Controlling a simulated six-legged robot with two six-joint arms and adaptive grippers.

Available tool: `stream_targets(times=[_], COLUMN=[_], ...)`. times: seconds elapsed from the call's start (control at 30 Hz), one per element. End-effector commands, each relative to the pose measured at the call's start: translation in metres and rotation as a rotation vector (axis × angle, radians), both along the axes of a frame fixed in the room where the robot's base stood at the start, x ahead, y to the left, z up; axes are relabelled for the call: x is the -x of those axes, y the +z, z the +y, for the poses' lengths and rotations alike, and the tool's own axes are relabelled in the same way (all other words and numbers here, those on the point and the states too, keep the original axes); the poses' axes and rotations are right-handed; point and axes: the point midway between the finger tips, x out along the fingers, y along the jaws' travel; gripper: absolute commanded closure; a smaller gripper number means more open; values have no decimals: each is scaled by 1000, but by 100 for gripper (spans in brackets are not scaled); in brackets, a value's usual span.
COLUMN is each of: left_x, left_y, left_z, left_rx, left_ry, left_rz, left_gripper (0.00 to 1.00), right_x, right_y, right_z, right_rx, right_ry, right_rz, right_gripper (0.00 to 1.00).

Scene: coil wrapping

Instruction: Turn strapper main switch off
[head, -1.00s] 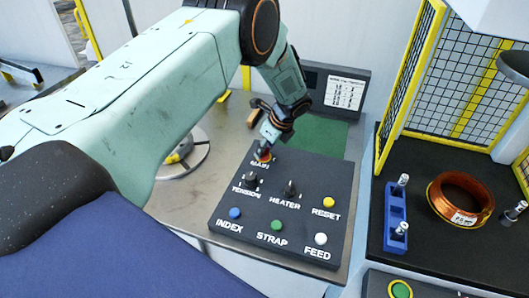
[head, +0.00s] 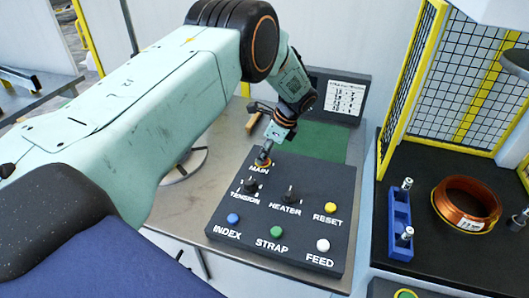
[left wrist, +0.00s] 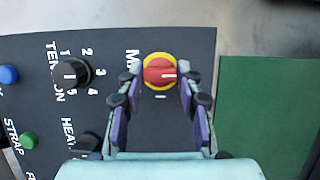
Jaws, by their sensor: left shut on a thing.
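The strapper's main switch (left wrist: 160,72) is a red knob on a yellow ring, at the top corner of the dark control panel (head: 222,205). In the left wrist view its white mark lies toward the right of the knob. In the head view it is mostly hidden behind my left gripper (head: 264,155), above the label MAIN. In the left wrist view the two fingers of that gripper (left wrist: 158,84) are on either side of the knob, shut on it. My right gripper is not in view.
The panel also has a tension knob (head: 250,184), a heater knob (head: 291,193) and several coloured buttons close by. A green mat (head: 320,140) lies behind the panel. A copper coil (head: 468,203) and blue holder (head: 399,223) stand on the black table at right.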

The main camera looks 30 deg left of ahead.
Motion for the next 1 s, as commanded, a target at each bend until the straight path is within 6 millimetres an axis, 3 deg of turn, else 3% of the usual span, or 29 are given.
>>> stream_targets(times=[0.13, 0.17, 0.4, 0.77, 1.0], left_x=[-2, -2, -1, -1, -6], left_y=[2, 2, 1, 3, 37], left_z=[0, 0, 0, -1, -14], left_rx=[0, 0, 0, 0, -1], left_ry=[2, 2, 0, 0, -3], left_rz=[-6, -6, -5, -3, -7], left_gripper=[96, 64, 43, 42, 42], right_x=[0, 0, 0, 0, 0], right_y=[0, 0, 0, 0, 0], right_z=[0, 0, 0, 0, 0], right_rx=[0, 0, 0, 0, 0], right_ry=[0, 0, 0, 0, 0], right_rz=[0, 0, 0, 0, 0], right_gripper=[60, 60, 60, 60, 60])
